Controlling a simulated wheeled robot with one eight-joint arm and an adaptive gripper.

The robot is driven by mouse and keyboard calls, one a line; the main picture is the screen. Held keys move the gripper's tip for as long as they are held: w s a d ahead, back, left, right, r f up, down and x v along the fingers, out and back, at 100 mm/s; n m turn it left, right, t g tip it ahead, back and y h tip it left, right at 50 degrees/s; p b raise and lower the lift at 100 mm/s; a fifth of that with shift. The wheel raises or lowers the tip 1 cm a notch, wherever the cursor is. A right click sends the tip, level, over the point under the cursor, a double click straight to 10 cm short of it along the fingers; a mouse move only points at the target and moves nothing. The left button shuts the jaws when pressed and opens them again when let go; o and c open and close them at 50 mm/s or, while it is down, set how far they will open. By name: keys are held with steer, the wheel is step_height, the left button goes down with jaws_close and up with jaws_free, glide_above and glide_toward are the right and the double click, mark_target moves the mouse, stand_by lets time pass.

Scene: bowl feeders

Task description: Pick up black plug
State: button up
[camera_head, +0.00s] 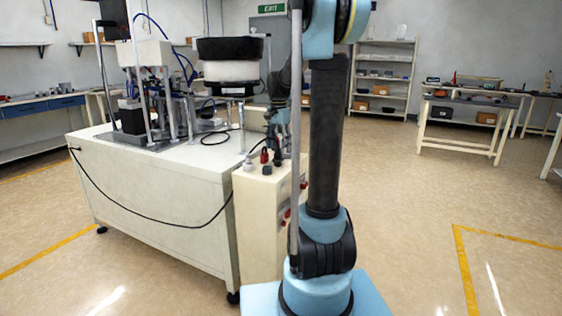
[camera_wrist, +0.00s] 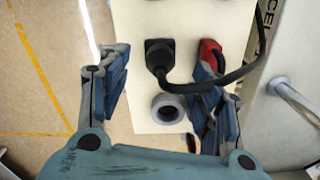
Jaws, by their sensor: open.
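The black plug (camera_wrist: 159,54) stands on the top of a cream cabinet in the wrist view, with a black cable (camera_wrist: 235,75) running from it to the right. My gripper (camera_wrist: 160,78) is open, with one blue finger to the left of the plug and the other to the right. The plug lies between the fingers' lines, and neither finger appears to touch it. In the head view my gripper (camera_head: 279,135) is over the cabinet top, partly hidden behind my arm; a small black piece by it is too small to identify surely.
A red connector (camera_wrist: 209,52) is close to the right finger, and a grey ring-shaped socket (camera_wrist: 168,108) sits nearer my palm. The cream cabinet (camera_head: 258,225) adjoins a white machine bench (camera_head: 155,200) with a bowl feeder (camera_head: 230,60). Open floor lies to the right.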

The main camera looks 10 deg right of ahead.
mark_target(278, 153)
steer(key=shift+s+a+f, duration=0.1)
steer(key=shift+s+f, duration=0.05)
steer(key=shift+f, duration=1.15)
steer(key=shift+s+a+f, duration=0.1)
steer(key=shift+f, duration=1.2)
steer(key=shift+c, duration=0.4)
jaws_close()
steer(key=shift+r, duration=0.15)
